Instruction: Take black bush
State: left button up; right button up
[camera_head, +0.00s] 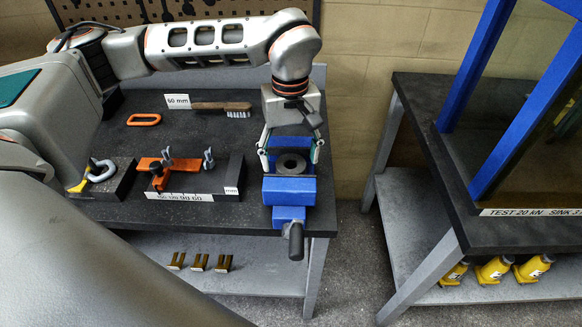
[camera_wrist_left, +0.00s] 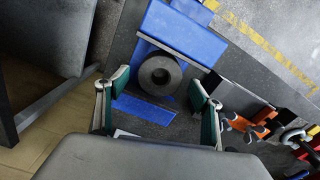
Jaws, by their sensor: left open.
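The black bush (camera_head: 291,166), a thick dark ring with a central hole, sits in the blue vise (camera_head: 289,190) at the right end of the workbench. It also shows in the left wrist view (camera_wrist_left: 160,75), hole facing the camera, with blue vise parts on both sides. My left gripper (camera_head: 290,148) points down over the vise. Its green-padded fingers are spread wide on either side of the bush. In the left wrist view the open fingers (camera_wrist_left: 156,103) stand clear of the bush, with nothing between their tips. My right gripper is not in view.
Left of the vise stand a dark block with an orange clamp (camera_head: 158,168) and a metal shackle (camera_head: 101,171). Behind lie a brush (camera_head: 222,107) and an orange ring (camera_head: 144,119). A blue-framed press (camera_head: 478,65) stands on the right bench, across a gap.

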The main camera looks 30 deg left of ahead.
pick_arm(q)
notch_tip(320, 180, down, 2)
jog(key=shift+f, duration=0.1)
jog(key=c, duration=1.7)
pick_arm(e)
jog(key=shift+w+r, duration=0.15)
pick_arm(q)
jog(key=shift+r, duration=0.2)
